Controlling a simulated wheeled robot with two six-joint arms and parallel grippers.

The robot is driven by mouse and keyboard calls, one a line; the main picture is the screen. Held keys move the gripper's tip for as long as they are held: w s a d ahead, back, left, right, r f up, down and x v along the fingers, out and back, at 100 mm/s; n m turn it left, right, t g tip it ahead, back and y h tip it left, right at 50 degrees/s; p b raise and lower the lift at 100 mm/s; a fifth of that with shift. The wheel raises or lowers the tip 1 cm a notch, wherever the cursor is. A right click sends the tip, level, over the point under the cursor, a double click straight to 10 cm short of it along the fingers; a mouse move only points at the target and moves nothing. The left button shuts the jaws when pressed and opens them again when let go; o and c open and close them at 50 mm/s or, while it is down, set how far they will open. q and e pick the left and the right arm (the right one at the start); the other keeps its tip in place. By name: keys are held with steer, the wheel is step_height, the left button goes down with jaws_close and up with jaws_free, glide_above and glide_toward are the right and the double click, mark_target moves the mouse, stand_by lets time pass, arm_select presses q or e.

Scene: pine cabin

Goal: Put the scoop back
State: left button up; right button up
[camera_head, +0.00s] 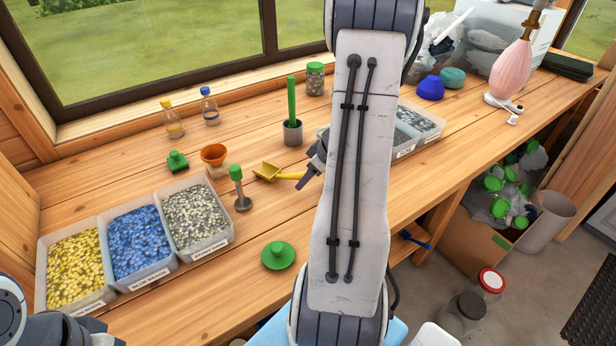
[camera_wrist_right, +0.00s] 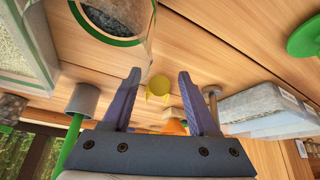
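The yellow scoop (camera_head: 268,172) lies on the wooden bench, its handle pointing right toward my right gripper (camera_head: 314,164). In the right wrist view the scoop (camera_wrist_right: 158,86) shows between the two fingers of that gripper (camera_wrist_right: 160,76), which are spread apart with space on both sides of it. The handle's full length is not clear there. The right gripper is partly hidden behind my own arm in the head view. My left arm enters at the bottom left, but its gripper is not in view.
Labelled bins of yellow, blue (camera_head: 140,242) and pale (camera_head: 197,218) pieces stand at left; more grey-filled bins (camera_head: 418,122) are behind my arm. A grey cup (camera_head: 292,133) holds a green stick. An orange pot (camera_head: 214,155), green-handled tool (camera_head: 237,178) and green disc (camera_head: 278,255) are nearby.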

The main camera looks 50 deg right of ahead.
steer(key=shift+r+p, duration=0.3)
steer(key=shift+p, duration=0.1)
steer(key=a+v, duration=0.1)
steer(key=v, duration=1.1)
steer(key=w+a+n+g+y, duration=0.1)
steer(key=w+a+n+g, duration=0.1)
steer(key=a, duration=1)
steer(key=w+a+n+g+y, duration=0.1)
steer(key=w+a+g, duration=0.15)
steer(key=a, duration=1.05)
steer(key=s+a+n+g+h, duration=0.1)
steer(key=s+a+n, duration=0.1)
steer(key=s+a, duration=1.2)
steer(key=shift+a+r+n+h+p, duration=0.35)
steer(key=shift+a+r+h, duration=0.1)
steer(key=shift+a, duration=0.15)
steer(key=shift+s, duration=0.15)
